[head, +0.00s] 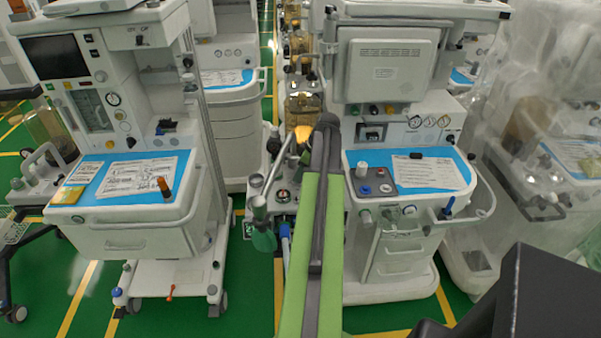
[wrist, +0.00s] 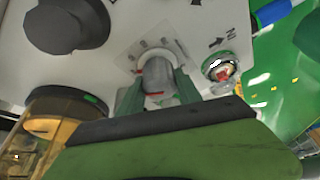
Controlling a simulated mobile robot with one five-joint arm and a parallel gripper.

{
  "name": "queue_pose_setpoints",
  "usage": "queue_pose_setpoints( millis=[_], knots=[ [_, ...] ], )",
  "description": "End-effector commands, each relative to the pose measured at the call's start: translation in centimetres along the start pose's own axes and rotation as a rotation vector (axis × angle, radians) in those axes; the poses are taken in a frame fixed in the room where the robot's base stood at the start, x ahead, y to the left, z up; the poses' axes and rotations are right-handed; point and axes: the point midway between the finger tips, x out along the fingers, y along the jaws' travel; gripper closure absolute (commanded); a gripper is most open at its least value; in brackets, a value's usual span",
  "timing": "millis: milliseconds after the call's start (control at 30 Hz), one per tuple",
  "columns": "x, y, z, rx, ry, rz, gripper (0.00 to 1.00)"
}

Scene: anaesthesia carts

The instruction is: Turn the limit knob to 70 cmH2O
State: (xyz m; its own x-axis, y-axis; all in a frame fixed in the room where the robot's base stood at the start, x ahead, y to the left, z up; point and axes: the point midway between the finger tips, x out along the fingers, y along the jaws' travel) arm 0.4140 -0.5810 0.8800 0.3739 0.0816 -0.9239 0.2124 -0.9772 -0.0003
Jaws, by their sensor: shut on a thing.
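The limit knob (wrist: 157,72) is a small grey cylinder with a red mark on its side, on a pale panel in the wrist view. A printed scale plate (wrist: 133,54) surrounds its base; its figures are too small and blurred to read. My gripper (wrist: 158,90) has its two green fingers on either side of the knob and is shut on it. In the head view my green arm reaches forward to the middle machine, and its far end hides the knob.
In the wrist view, a large dark knob (wrist: 68,25) is at upper left, and a chrome fitting with a red centre (wrist: 220,69) is close on the right. An amber canister (wrist: 50,125) is at lower left. Carts (head: 130,215) (head: 400,215) stand on both sides of my arm.

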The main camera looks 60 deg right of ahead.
Motion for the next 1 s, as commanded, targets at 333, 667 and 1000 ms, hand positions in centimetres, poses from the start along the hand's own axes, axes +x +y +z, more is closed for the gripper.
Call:
queue_pose_setpoints(
  millis=[333, 667, 1000],
  knots=[
    [-0.02, 0.15, 0.02, 0.008, 0.001, 0.007, 0.99],
    [-0.02, -0.07, 0.03, 0.144, 0.001, 0.064, 0.99],
    [0.01, -0.17, 0.0, 0.415, 0.0, 0.175, 0.99]
  ],
)
